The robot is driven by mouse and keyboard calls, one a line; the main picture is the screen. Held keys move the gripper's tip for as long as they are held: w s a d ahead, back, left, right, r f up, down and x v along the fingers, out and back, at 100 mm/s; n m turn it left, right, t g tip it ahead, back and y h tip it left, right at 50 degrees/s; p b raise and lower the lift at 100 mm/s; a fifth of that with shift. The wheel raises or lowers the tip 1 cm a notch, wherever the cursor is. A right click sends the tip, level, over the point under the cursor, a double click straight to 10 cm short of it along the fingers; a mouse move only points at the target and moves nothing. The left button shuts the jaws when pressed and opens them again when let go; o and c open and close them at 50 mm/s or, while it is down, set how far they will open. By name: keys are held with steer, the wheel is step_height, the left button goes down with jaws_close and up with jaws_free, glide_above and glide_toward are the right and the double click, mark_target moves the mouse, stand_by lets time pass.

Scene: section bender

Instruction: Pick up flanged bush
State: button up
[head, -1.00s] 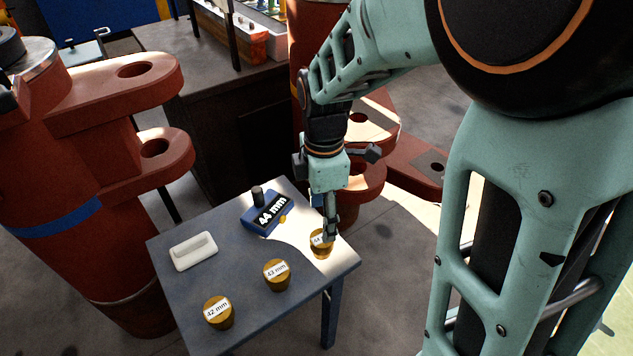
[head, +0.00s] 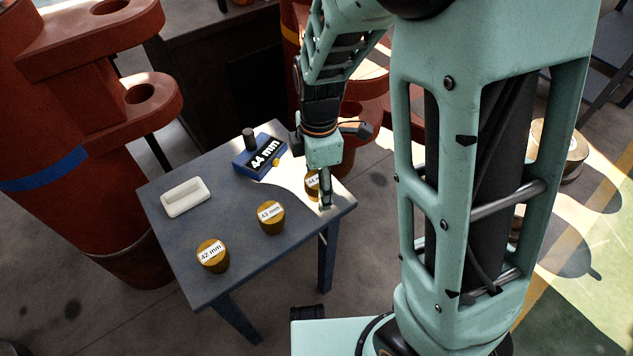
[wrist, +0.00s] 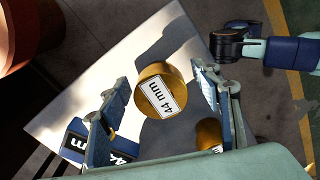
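Three brass flanged bushes stand on a small blue-grey table. One is labelled 42 mm (head: 212,257), one 43 mm (head: 271,218) and one 44 mm (head: 312,185). A blue block with a dark knob (head: 259,156) shows "44 mm". My gripper (head: 324,192) is at the 44 mm bush, near the table's right corner, and partly hides it. In the wrist view my open fingers (wrist: 160,84) stand on either side of the 44 mm bush (wrist: 152,88), with a gap on each side. Its label faces up.
A white shallow tray (head: 186,198) lies at the table's left. The table (head: 240,275) has bare room at its front and middle. A large red machine (head: 75,170) stands close on the left, with more red parts behind my arm.

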steer(key=c, duration=1.5)
steer(key=shift+r, duration=0.15)
